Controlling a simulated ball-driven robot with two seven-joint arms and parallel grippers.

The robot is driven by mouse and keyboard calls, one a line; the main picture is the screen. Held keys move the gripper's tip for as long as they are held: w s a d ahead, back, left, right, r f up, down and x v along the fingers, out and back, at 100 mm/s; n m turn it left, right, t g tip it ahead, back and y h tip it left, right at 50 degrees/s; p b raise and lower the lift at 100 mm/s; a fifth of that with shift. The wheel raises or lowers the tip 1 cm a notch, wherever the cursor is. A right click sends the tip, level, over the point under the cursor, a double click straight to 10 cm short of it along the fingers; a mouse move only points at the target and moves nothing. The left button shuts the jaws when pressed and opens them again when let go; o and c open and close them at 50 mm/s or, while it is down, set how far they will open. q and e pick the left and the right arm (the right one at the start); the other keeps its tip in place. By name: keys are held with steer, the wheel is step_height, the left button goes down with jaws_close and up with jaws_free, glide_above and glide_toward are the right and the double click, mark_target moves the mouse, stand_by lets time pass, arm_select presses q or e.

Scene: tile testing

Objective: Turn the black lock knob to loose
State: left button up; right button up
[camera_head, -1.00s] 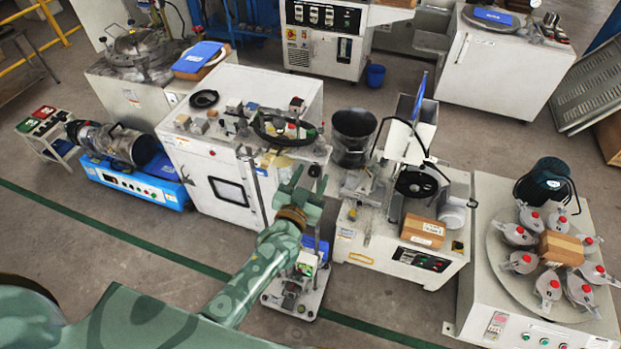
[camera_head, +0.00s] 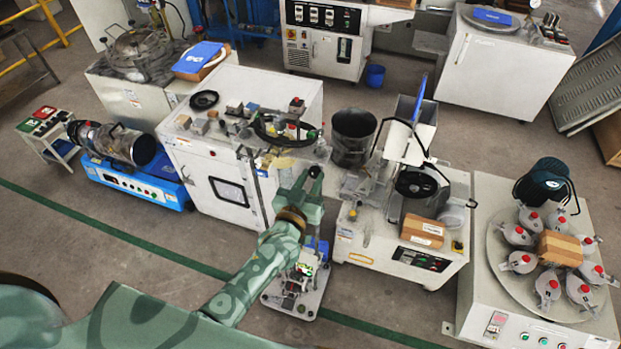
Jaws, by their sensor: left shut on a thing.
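The black lock knob (camera_head: 316,172) is a small round dark piece near the middle of the camera_head view. It shows just beyond the fingertips of my left gripper (camera_head: 309,180). The green camouflage-patterned left gripper is shut on the knob, its fingers close together. The gripper hides the lower part of the knob and what it is mounted on. The knob's marking or turn angle cannot be read. My right gripper is not in view.
A small white wheeled machine (camera_head: 294,304) stands below my gripper. A white cabinet (camera_head: 225,165) with tools on top is to the left. A grey machine with a black handwheel (camera_head: 415,182) is to the right. A dark bucket (camera_head: 353,137) stands behind.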

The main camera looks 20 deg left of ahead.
arm_select(q)
steer(key=n, duration=0.3)
steer(key=shift+n, duration=0.4)
steer(key=n, duration=0.3)
steer(key=shift+n, duration=0.4)
steer(key=n, duration=0.3)
steer(key=shift+n, duration=0.3)
steer(key=shift+n+y, duration=0.3)
steer(key=shift+n, duration=1.7)
steer(key=shift+d, duration=0.1)
steer(key=o, duration=1)
steer(key=s, duration=1.1)
steer(key=s+b, duration=0.1)
steer(key=s, duration=0.4)
steer(key=shift+s+a+f, duration=0.15)
steer(key=shift+a+f, duration=0.15)
